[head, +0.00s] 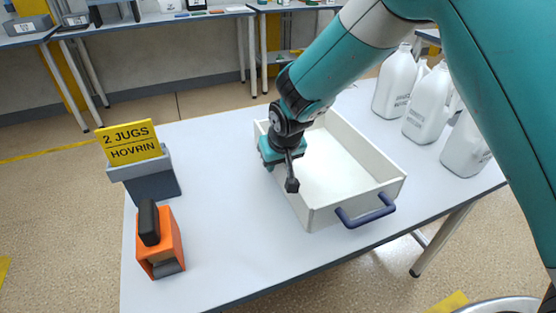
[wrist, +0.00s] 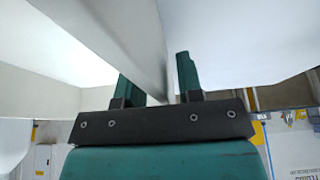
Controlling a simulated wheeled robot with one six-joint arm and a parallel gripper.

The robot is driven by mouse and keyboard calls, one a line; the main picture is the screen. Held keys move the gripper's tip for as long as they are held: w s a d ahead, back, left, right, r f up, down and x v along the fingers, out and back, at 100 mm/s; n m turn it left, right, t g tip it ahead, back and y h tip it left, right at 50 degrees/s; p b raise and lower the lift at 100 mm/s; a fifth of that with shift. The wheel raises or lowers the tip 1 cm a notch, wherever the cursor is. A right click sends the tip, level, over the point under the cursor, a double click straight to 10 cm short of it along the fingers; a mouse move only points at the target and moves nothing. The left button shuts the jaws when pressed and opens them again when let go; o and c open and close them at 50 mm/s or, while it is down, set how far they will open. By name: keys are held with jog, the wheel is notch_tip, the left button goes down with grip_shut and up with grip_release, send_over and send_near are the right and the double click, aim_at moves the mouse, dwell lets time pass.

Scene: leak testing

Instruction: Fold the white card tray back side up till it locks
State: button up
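A white open tray (head: 355,205) with a blue handle (head: 366,211) on its near side stands on the table. Its walls look upright, with the left wall partly hidden by my arm. My gripper (head: 288,165) is at the tray's left side, pointing down beside the wall. In the wrist view, the two fingers of my gripper (wrist: 157,80) stand apart, with a white panel (wrist: 140,45) between them. A small gap shows beside the right finger. The left finger is partly hidden behind the panel, so contact there is unclear.
Several white jugs (head: 428,105) stand at the right.

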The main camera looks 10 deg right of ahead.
jog(key=shift+r, duration=0.1)
jog(key=p+v, duration=0.1)
jog(key=v, duration=1.6)
jog(key=shift+p, duration=0.3)
jog(key=shift+s+r, duration=0.1)
jog(key=shift+r, duration=0.05)
jog(key=s+d+r+n+g+y+p, duration=0.1)
jog(key=s+d+r+n+g+y, duration=0.15)
jog(key=s, duration=0.95)
jog(key=s+d+r+n+g+y, duration=0.1)
jog(key=s+d+r+n+g, duration=0.2)
jog(key=s, duration=0.9)
notch_tip(320, 180, up, 11)
jog(key=d+m+t+p, duration=0.1)
jog(key=p, duration=1.1)
jog(key=shift+w+r, duration=0.2)
jog(key=shift+w, duration=0.15)
